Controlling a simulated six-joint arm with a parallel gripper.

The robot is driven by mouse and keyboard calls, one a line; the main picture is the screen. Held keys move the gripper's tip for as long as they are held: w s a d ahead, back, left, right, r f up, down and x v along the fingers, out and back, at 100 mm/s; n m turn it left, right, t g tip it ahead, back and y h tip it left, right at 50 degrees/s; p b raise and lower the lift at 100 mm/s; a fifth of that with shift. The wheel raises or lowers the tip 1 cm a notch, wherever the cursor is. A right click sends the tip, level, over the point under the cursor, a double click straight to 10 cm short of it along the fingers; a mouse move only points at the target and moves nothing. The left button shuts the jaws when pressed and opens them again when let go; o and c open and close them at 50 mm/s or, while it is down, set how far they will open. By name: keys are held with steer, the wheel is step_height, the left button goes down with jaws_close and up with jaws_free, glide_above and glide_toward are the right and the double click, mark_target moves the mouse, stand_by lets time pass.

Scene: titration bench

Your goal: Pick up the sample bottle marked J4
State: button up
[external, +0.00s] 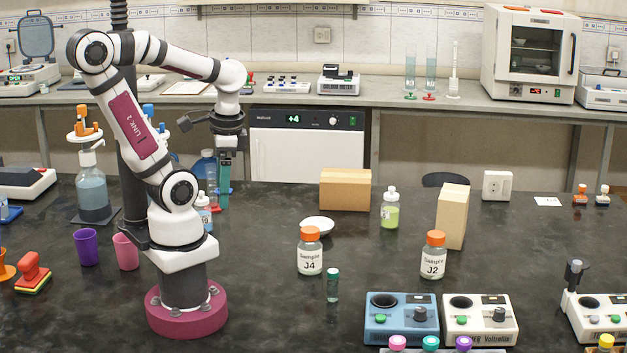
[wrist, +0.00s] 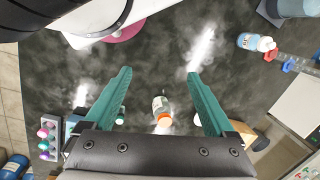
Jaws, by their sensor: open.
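The sample bottle marked J4 (external: 310,257) stands upright on the black bench in the external view, with an orange cap and a white label. A similar bottle marked J2 (external: 433,260) stands to its right. My gripper (external: 223,200) hangs left of and behind J4, apart from it. In the wrist view my gripper (wrist: 160,73) is open, its two green fingers wide apart with nothing held. An orange-capped bottle (wrist: 161,104) shows in the gap between them, farther off; its label is too small to read.
A small green-capped vial (external: 332,285) stands in front of J4, and a white dish (external: 317,225) behind it. Cardboard boxes (external: 345,190) (external: 453,216) and a green-liquid bottle (external: 390,212) stand farther back. Blue (external: 401,325) and white instruments occupy the front right.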

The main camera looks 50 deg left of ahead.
steer(key=shift+o, duration=0.9)
steer(key=n+h, duration=0.6)
steer(key=n, duration=1.8)
glide_above(313, 241)
steer(key=a, duration=0.6)
step_height(313, 241, down, 3)
steer(key=x, duration=1)
steer(key=w+x, duration=0.1)
steer(key=x, duration=0.4)
steer(key=shift+f, duration=0.25)
steer(key=shift+r, duration=0.1)
jaws_close()
